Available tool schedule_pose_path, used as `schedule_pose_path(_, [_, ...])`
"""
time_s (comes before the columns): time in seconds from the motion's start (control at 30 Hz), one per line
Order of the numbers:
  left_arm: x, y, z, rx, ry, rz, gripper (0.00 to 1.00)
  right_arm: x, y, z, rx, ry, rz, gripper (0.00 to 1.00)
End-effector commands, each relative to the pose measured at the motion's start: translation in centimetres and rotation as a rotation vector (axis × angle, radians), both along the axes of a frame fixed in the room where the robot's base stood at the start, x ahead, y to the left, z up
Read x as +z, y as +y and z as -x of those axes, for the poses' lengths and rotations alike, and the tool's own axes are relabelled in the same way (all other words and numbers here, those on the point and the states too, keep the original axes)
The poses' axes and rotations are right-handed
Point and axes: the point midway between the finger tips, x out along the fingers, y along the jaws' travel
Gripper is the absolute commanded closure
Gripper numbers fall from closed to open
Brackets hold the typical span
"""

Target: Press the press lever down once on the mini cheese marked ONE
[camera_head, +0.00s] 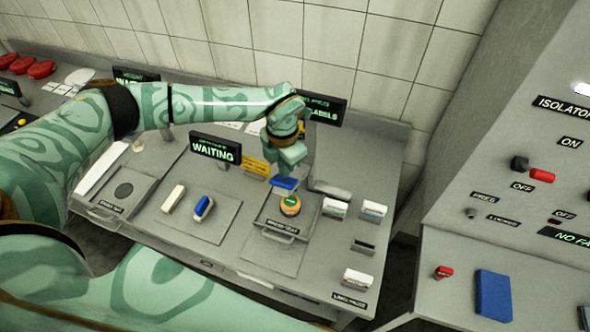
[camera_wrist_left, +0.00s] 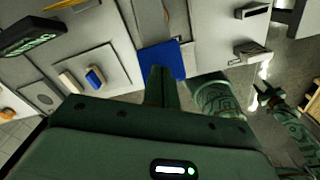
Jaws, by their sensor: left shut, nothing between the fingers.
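The mini cheese (camera_head: 290,206), a small orange round with a pale top marking too small to read, sits on the press tray. The blue press lever pad (camera_head: 284,183) is just behind and above it, and it shows as a blue square in the left wrist view (camera_wrist_left: 162,59). My left gripper (camera_head: 287,175) points down over the blue pad, shut and empty. Its fingers (camera_wrist_left: 160,84) overlap the pad's near edge in the left wrist view; I cannot tell whether they touch it.
A sign reading WAITING (camera_head: 215,149) stands left of the press. A cream block (camera_head: 173,198) and a blue-and-white block (camera_head: 204,208) lie on the plate to the left. White label boxes (camera_head: 373,211) stand to the right. A control panel (camera_head: 540,170) rises at the far right.

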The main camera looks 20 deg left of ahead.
Motion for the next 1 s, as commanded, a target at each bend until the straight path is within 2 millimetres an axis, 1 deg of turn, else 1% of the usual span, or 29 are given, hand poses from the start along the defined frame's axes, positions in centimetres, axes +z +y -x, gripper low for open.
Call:
schedule_pose_path(0.03, [1.0,0.0,0.0,0.0,-0.001,0.0,1.0,0.9,0.0,0.0,0.0,0.0,0.0,0.64])
schedule_pose_path(0.1, [1.9,0.0,0.0,0.0,-0.001,0.0,1.0,1.7,0.0,0.0,0.0,-0.001,0.0,0.64])
schedule_pose_path(0.53, [7.0,0.0,0.0,0.001,-0.001,0.0,1.0,5.8,0.0,-0.1,0.0,-0.002,0.0,0.64])
schedule_pose_path(0.63, [7.4,0.0,0.0,0.001,0.0,-0.001,1.0,6.1,0.0,-0.1,0.0,-0.002,0.0,0.64])
schedule_pose_path(1.0, [7.2,0.0,0.0,0.0,0.0,0.0,1.0,5.9,0.0,-0.1,0.0,-0.002,0.0,0.64])
